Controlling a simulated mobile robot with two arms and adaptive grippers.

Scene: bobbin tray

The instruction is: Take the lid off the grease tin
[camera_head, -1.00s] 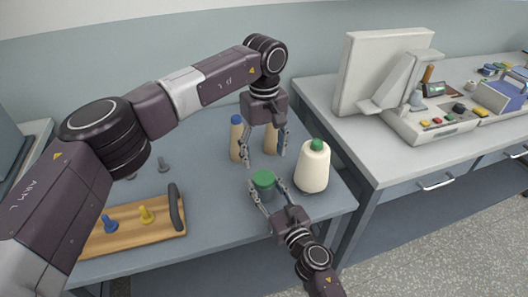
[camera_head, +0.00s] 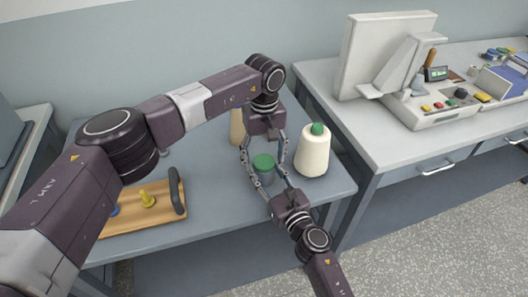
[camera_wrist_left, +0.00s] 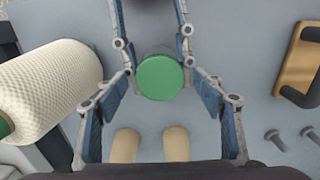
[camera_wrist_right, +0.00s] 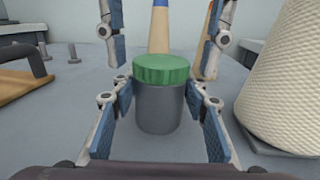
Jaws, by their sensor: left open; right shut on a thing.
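The grease tin (camera_wrist_right: 158,108) is a grey cylinder with a green ribbed lid (camera_wrist_right: 161,68) seated on its top. It stands upright on the table. My right gripper (camera_head: 267,181) is shut on the tin's grey body from the front, a finger on each side. My left gripper (camera_head: 264,156) comes down from above, open, with its fingers on both sides of the green lid. In the left wrist view the lid (camera_wrist_left: 160,77) sits between the left fingertips, with gaps visible. The right gripper's fingers reach in from the top of that view.
A large cream cone of thread (camera_head: 313,153) with a green top stands close right of the tin. Tan cones (camera_head: 237,127) stand behind the grippers. A wooden board (camera_head: 150,211) with a dark handle and pegs lies to the left.

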